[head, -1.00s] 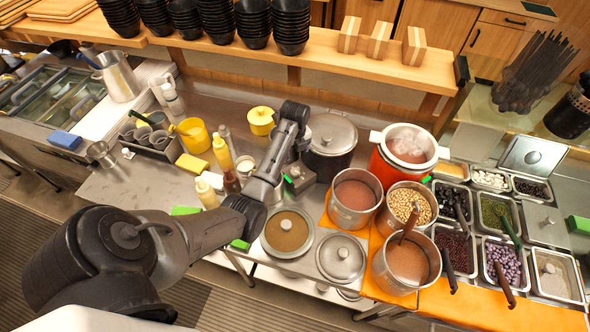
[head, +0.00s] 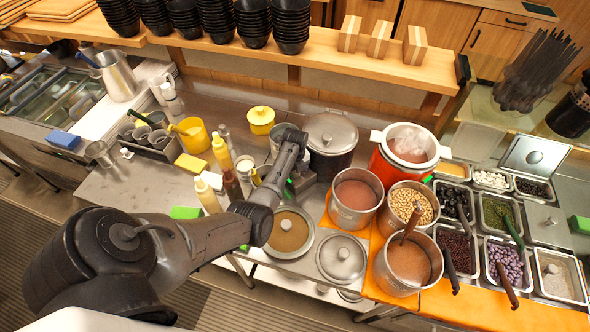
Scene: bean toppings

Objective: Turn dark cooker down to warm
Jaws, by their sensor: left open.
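The dark cooker (head: 343,163) stands at the back middle of the steel counter, a black pot with a grey metal lid (head: 331,132) on it. A small grey box, apparently its control, sits at its lower left front, partly behind my arm; its setting cannot be read. My left gripper (head: 287,184) is at the end of the black arm, pointing down just left of the dark cooker's front. It is open, and its fingers are mostly hidden by the wrist. Whether it touches the box cannot be told. My right gripper is not in view.
A red cooker (head: 377,170) with a white rim steams to the right. Pots of beans and brown liquid (head: 355,200) stand in front of it. Yellow bottles (head: 221,152) stand left of my gripper. A lidded pot (head: 341,258) and a brown-topped pot (head: 288,233) are nearer.

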